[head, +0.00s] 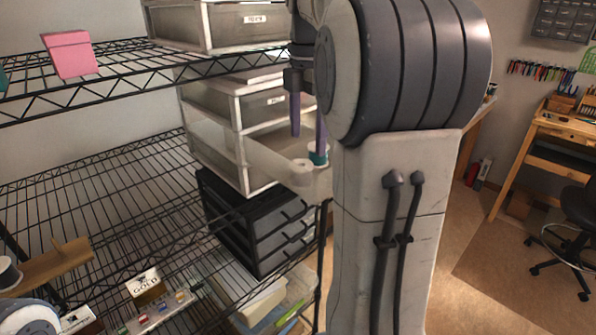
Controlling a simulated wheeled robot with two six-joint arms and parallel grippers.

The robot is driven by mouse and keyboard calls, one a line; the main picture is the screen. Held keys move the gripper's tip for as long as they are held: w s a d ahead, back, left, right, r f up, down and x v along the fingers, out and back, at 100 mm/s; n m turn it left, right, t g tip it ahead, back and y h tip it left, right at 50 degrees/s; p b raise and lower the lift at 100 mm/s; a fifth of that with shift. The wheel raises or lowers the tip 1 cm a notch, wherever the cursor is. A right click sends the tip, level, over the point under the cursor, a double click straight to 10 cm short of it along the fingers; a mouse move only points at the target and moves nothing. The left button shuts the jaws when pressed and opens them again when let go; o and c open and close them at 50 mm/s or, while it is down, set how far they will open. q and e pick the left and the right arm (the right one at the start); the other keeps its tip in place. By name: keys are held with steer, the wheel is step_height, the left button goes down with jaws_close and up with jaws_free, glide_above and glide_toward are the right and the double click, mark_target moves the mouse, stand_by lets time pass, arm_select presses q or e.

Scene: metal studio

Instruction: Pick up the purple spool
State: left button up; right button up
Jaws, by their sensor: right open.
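My right gripper (308,141) hangs down with its two purplish fingers apart. It is above the pulled-out translucent drawer (264,152) of the white drawer unit. A teal and white spool (318,154) stands in the drawer just under the fingertips. A white round piece (302,166) shows in front of it. I cannot make out a purple spool; my right arm covers the right part of the drawer. My left gripper is not in view.
Black wire shelving (90,195) fills the left side. A pink box (70,54) sits on its upper shelf. A black drawer unit (258,222) stands below the open drawer. A workbench (560,140) is far right.

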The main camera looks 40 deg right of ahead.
steer(key=f, duration=0.2)
steer(key=shift+w+a+f, duration=0.3)
steer(key=shift+a+f, duration=0.1)
step_height(320, 180, down, 5)
steer(key=shift+f+p, duration=0.1)
steer(key=shift+p, duration=0.5)
steer(key=c, duration=1.4)
